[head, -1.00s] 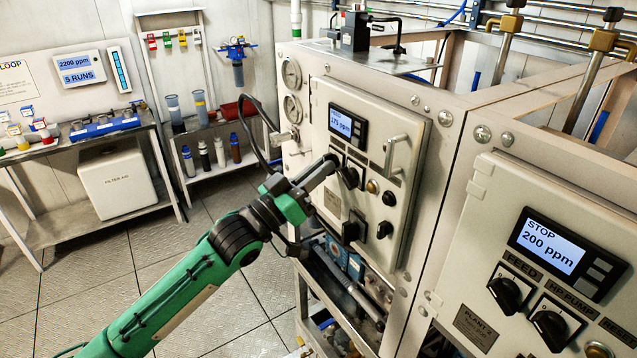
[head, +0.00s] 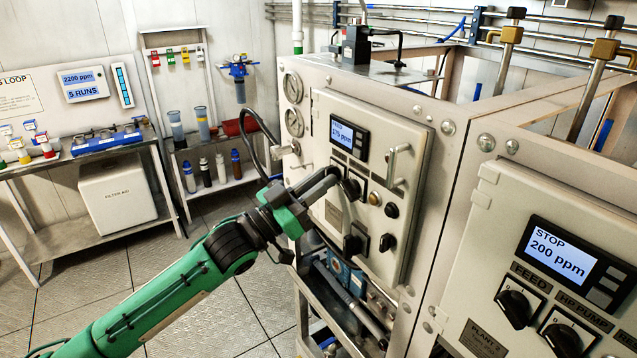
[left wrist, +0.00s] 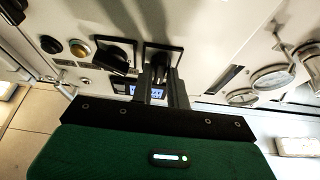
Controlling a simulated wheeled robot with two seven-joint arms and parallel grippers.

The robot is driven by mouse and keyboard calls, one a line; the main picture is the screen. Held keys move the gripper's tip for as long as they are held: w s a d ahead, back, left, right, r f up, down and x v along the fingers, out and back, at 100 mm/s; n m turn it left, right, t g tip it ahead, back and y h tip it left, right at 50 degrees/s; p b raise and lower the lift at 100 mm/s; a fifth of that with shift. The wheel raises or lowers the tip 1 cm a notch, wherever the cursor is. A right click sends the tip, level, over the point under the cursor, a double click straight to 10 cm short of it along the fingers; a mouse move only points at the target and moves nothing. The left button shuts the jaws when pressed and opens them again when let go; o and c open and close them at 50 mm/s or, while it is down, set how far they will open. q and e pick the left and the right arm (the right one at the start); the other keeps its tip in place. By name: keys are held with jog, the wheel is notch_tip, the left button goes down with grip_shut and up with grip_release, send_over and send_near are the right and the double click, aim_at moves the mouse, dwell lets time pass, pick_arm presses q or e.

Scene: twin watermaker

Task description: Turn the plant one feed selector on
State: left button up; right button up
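Plant one's panel (head: 335,215) is the pale door in the middle of the head view, with a lit display (head: 348,137) reading about 175 ppm. My left gripper (head: 338,173) is at the upper selector row below that display. In the left wrist view, seen upside down, its two dark fingers (left wrist: 162,82) are close together at the black feed selector (left wrist: 163,56), and look shut on its handle. The fingers hide this selector in the head view. The HP pump selector (left wrist: 114,57) is beside it, apart from the fingers. My right gripper is not in view.
Lower knobs (head: 387,242), a button (head: 391,210) and a door handle (head: 397,163) are close by. Plant two's panel (head: 470,270) at right has a display (head: 560,255) reading STOP, 200 ppm. Gauges (head: 293,87) are left of plant one. The floor (head: 190,260) at left is clear.

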pick_arm(q)
jog(key=shift+o, duration=1.3)
